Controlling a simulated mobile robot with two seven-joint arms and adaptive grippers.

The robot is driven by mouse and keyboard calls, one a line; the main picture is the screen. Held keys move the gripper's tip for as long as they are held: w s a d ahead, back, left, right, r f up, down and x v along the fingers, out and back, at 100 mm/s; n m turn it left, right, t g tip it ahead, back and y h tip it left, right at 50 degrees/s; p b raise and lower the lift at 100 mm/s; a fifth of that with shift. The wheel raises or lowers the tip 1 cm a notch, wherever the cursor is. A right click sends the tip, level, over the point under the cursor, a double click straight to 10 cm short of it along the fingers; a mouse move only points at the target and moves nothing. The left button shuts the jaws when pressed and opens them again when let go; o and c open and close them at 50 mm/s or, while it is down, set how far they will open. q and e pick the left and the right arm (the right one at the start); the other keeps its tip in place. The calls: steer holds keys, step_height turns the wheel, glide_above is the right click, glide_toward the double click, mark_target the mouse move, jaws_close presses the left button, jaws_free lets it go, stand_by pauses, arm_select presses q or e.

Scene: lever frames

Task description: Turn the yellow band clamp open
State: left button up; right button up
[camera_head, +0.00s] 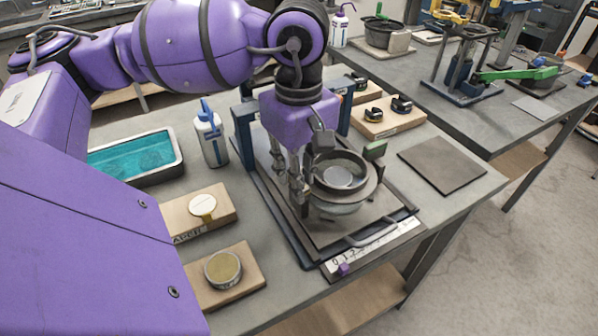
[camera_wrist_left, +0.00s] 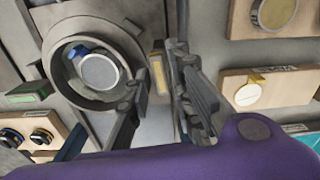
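A round metal vessel (camera_head: 345,205) with a dark ring and a pale disc inside stands on a plate in a blue frame; its ring (camera_wrist_left: 65,45) also shows in the left wrist view. A narrow yellow piece (camera_wrist_left: 158,78), which looks like the yellow band clamp's lever, shows beside the ring in the wrist view. In the head view I cannot make it out; my gripper likely hides it. My left gripper (camera_head: 304,172) points down at the vessel's left side. In the wrist view its fingers (camera_wrist_left: 158,82) are apart, with the yellow piece seen between them. Contact is unclear.
The blue frame (camera_head: 245,138) rises behind the vessel. A dark flat plate (camera_head: 442,164) lies right. A numbered strip (camera_head: 375,248) runs along the front.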

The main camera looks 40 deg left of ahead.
arm_select(q)
steer(key=shift+c, duration=0.3)
jaws_close()
steer(key=shift+f+m+b, duration=0.1)
steer(key=shift+m+b, duration=0.25)
steer(key=shift+m, duration=0.45)
steer(key=shift+o, duration=0.3)
jaws_free()
step_height(320, 180, up, 12)
